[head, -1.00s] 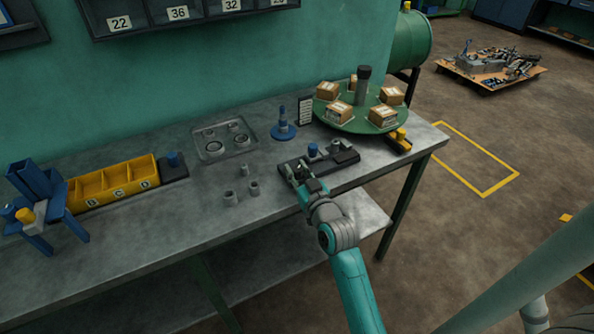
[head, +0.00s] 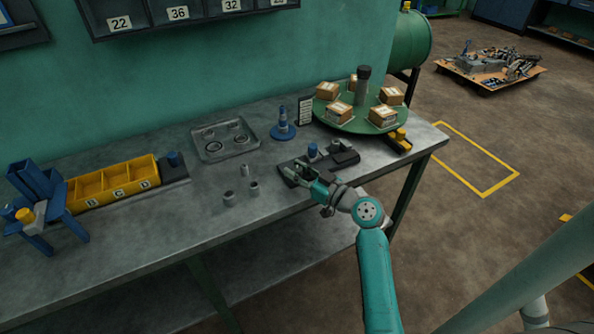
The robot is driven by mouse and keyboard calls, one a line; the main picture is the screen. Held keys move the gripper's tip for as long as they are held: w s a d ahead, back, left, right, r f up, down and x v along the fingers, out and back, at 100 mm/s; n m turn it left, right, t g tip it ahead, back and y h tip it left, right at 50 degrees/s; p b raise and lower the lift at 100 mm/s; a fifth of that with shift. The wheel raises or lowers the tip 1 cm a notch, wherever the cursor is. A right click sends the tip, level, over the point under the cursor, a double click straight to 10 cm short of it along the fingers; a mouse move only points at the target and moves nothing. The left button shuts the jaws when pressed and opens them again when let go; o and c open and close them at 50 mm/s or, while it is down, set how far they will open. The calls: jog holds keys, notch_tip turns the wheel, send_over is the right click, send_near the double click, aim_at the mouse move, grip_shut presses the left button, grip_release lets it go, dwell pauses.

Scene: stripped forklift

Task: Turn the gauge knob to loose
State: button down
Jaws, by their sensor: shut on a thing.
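A dark gauge fixture (head: 346,158) lies near the front edge of the bench. A blue cap (head: 312,150) stands on its back part. My gripper (head: 296,172) is low at the left end of this fixture. Its fingers are shut on a small part there, which I take to be the gauge knob; the fingers hide most of it. The knob's marking and its exact angle are too small to read.
Several small grey cylinders (head: 253,188) stand left of my gripper. Yellow bins (head: 76,207) stand at left.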

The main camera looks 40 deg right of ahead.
jog(key=shift+f+n+g+y, duration=0.1)
jog(key=shift+n+g+y, duration=0.3)
jog(key=shift+n+y, duration=1.1)
jog(key=shift+y, duration=0.5)
jog(key=c, duration=0.8)
grip_release()
jog(key=v, duration=1.2)
